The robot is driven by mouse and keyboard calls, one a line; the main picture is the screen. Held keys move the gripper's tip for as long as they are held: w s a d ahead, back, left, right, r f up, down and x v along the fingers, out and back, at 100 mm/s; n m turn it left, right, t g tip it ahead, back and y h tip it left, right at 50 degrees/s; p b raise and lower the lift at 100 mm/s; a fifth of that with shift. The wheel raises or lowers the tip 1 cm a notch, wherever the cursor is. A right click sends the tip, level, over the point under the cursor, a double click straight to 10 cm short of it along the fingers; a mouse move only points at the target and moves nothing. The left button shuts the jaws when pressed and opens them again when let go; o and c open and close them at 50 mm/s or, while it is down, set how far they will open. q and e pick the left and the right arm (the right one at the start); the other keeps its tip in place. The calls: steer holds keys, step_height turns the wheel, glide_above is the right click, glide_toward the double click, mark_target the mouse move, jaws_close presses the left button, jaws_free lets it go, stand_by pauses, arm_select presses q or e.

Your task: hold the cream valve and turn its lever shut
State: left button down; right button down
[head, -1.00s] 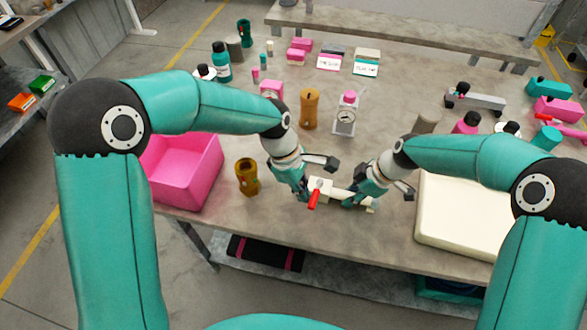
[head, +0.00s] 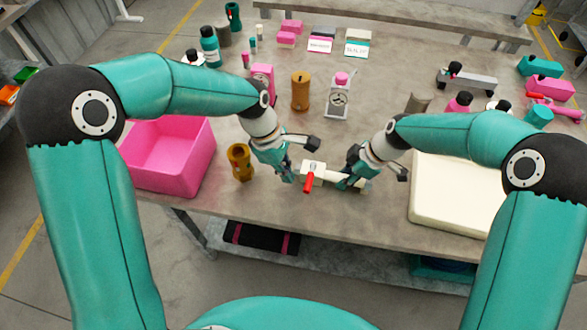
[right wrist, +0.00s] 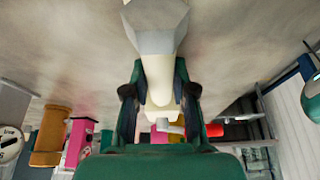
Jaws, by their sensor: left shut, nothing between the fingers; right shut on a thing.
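The cream valve (head: 329,178) lies level near the table's front edge in the head view. Its red lever (head: 309,183) is at the valve's left end and points toward the front of the table. My right gripper (head: 346,182) is shut on the valve body. The right wrist view shows the cream body (right wrist: 157,70) between its fingers, with part of the red lever (right wrist: 212,131) beyond. My left gripper (head: 289,178) is shut and empty, just left of the lever, with a small gap between them.
A pink bin (head: 170,160) and a brown-yellow fitting (head: 240,162) stand to the left. A cream tray (head: 450,200) lies to the right. An orange-brown cylinder (head: 300,91) and a pink-topped gauge unit (head: 339,98) stand behind the grippers.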

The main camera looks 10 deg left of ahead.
arm_select(q)
steer(key=a+v, duration=0.1)
steer(key=v, duration=0.9)
steer(key=shift+a+r, duration=0.2)
steer(key=shift+s, duration=0.1)
arm_select(e)
steer(key=c, duration=0.9)
jaws_free()
steer(key=shift+o, duration=0.2)
